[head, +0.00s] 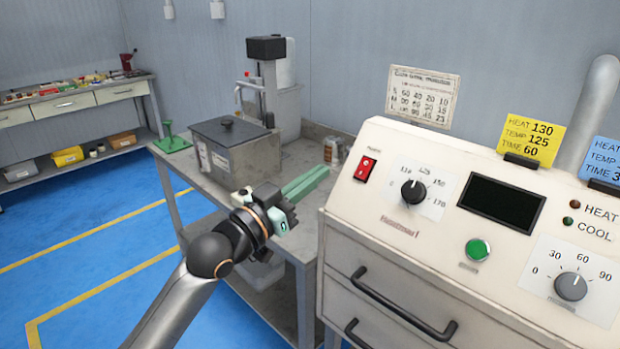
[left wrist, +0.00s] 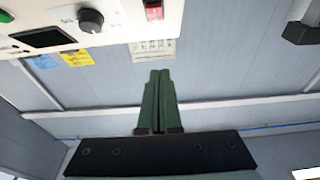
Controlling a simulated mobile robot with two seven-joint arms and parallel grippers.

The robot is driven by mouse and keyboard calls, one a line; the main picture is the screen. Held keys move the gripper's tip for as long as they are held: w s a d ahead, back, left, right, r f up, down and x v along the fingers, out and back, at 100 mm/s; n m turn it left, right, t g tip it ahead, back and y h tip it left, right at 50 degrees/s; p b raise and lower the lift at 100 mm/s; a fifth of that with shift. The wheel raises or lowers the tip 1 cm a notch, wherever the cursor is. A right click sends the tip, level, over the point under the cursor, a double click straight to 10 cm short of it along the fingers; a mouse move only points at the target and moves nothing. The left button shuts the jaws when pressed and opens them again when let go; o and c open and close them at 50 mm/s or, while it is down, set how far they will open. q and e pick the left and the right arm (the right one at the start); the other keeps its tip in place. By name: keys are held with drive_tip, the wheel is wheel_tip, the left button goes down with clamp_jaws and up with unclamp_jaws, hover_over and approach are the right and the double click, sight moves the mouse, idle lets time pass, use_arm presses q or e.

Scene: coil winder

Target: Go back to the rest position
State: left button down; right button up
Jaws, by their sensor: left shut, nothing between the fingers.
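My left gripper (head: 308,183) has long green fingers that lie together, with nothing between them. It hovers above the near right end of the grey bench, left of the cream control panel, and touches nothing that I can see. In the left wrist view the closed green fingers (left wrist: 160,80) point towards the wall and the paper chart. My right gripper does not show in either view.
The cream machine (head: 440,170) with dials, red switch and drawer handles stands close on the right. The grey bench (head: 300,232) holds a lidded metal box (head: 232,150) and a grey machine (head: 275,95). Open blue floor (head: 90,240) lies left.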

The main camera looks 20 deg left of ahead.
use_arm(q)
drive_tip(key=shift+s+a, duration=0.15)
drive_tip(key=shift+s, duration=0.25)
drive_tip(key=shift+f, duration=0.1)
drive_tip(key=s+d+f+n+g+y+p, duration=0.1)
drive_tip(key=s+f+g+y+p, duration=0.15)
drive_tip(key=f, duration=0.75)
drive_tip(key=s+f+n+g+y+p, duration=0.15)
drive_tip(key=s+f+p, duration=0.25)
drive_tip(key=f, duration=0.6)
drive_tip(key=s+d+f+g+p, duration=0.2)
drive_tip(key=s+f, duration=0.5)
drive_tip(key=s, duration=0.2)
drive_tip(key=s+d+f+g+p, duration=0.1)
drive_tip(key=s+d+f+g, duration=0.1)
drive_tip(key=s+f, duration=0.6)
drive_tip(key=shift+s+g+y+p, duration=0.3)
drive_tip(key=shift+s+g+p, duration=0.15)
drive_tip(key=shift+g, duration=0.35)
drive_tip(key=shift+m, duration=0.25)
